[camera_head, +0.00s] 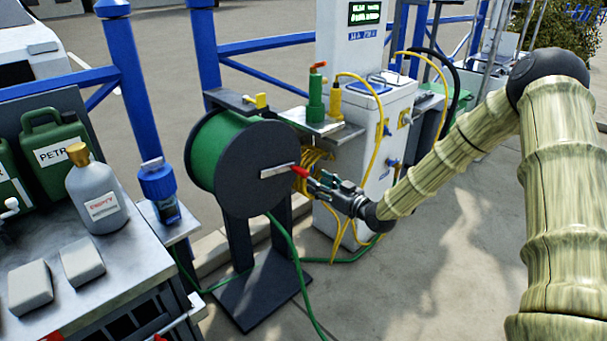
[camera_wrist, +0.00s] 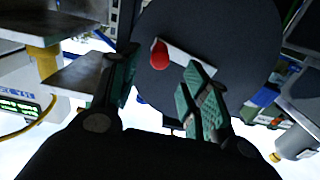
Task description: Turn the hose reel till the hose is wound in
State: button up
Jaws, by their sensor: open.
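The hose reel (camera_head: 240,155) stands on a dark post and base, with a green drum and dark round side plates. A metal crank arm (camera_head: 277,171) with a red handle (camera_head: 300,172) sits on its near side plate. Green hose (camera_head: 297,262) hangs from the reel and trails over the ground. My gripper (camera_head: 314,181) is just right of the red handle. In the wrist view my gripper (camera_wrist: 158,88) has its green-padded fingers spread apart, with the red handle (camera_wrist: 160,54) beyond and between them. I cannot tell whether any finger touches it.
A workbench with a green petrol can (camera_head: 52,150) and a grey bottle (camera_head: 96,192) stands at the left. A white dispenser (camera_head: 375,125) with yellow hoses is behind my gripper. Blue rails (camera_head: 262,45) run behind. The paving at front right is clear apart from my arm.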

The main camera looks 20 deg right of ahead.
aim_at(307, 176)
jog(key=b+x, duration=0.1)
jog(key=x, duration=0.6)
jog(key=shift+w+a, duration=0.15)
jog(key=shift+w, duration=0.2)
grip_shut()
